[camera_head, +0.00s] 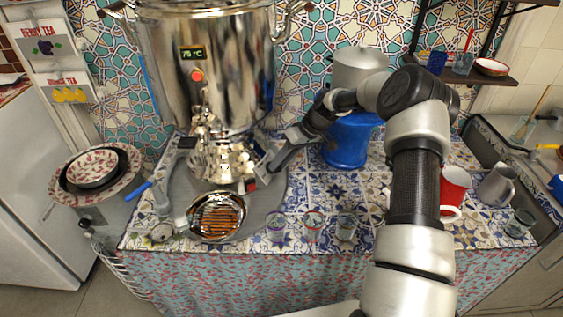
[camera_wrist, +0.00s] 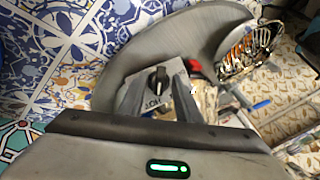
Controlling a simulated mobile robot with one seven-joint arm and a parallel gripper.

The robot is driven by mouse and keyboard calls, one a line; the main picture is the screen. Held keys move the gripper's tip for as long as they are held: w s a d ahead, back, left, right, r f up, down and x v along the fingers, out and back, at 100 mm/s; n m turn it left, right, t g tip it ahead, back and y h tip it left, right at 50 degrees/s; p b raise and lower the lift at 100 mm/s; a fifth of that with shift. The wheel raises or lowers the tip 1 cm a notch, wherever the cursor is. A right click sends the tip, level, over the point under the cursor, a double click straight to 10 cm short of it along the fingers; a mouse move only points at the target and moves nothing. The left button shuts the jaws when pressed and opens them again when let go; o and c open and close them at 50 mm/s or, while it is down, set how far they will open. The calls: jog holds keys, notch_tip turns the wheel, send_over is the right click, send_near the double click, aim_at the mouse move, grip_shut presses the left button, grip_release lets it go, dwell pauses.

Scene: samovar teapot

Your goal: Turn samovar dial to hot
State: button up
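The shiny metal samovar (camera_head: 225,85) stands at the back of the tiled counter. Its small display (camera_head: 192,52) seems to read 75 °C, with a round red light or button (camera_head: 196,76) below. In the wrist view, a black dial knob (camera_wrist: 157,80) sits on a pale metal plate, with lettering that looks like "HOT" beside it. My gripper (camera_head: 268,168) is at the samovar's lower right side. In the wrist view my gripper (camera_wrist: 157,92) is open, with one finger on each side of the dial. I cannot tell whether the fingers touch the knob.
A blue container (camera_head: 347,140) stands behind my arm. A red mug (camera_head: 453,190) and grey pitcher (camera_head: 497,187) are at right; stacked bowls (camera_head: 92,168) at left.

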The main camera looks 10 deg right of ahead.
jog(key=v, duration=1.7)
jog(key=shift+r+p, duration=0.15)
jog(key=shift+p, duration=0.2)
jog(key=shift+d+r, duration=0.1)
